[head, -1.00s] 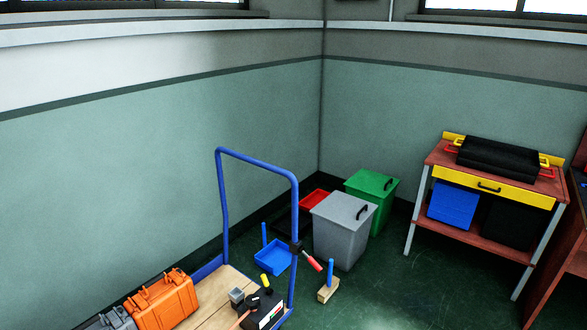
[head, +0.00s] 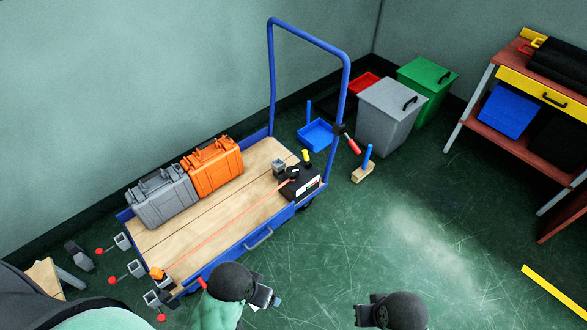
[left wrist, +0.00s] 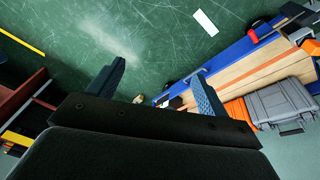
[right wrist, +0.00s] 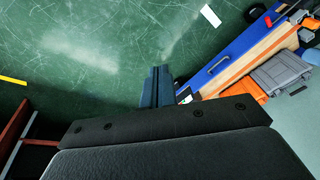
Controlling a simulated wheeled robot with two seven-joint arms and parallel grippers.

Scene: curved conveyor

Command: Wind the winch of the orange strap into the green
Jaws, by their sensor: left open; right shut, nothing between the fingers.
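The winch (head: 301,184) is a black box at the handle end of the blue cart, with a yellow knob (head: 305,157) above it and a small coloured label (head: 308,190) on its side. The orange strap (head: 225,235) runs from the winch along the wooden deck towards an orange piece (head: 157,273) at the near left end. The label's reading is too small to tell. My left gripper (head: 268,299) is open and empty in front of the cart; its spread fingers show in the left wrist view (left wrist: 158,88). My right gripper (head: 366,311) is shut and empty, over the floor further right.
A grey case (head: 161,197) and an orange case (head: 212,167) stand on the cart deck (head: 180,238). A blue push handle (head: 310,36) rises behind the winch. Grey (head: 390,115) and green (head: 424,92) bins stand beyond. Floor right of the cart is mostly clear.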

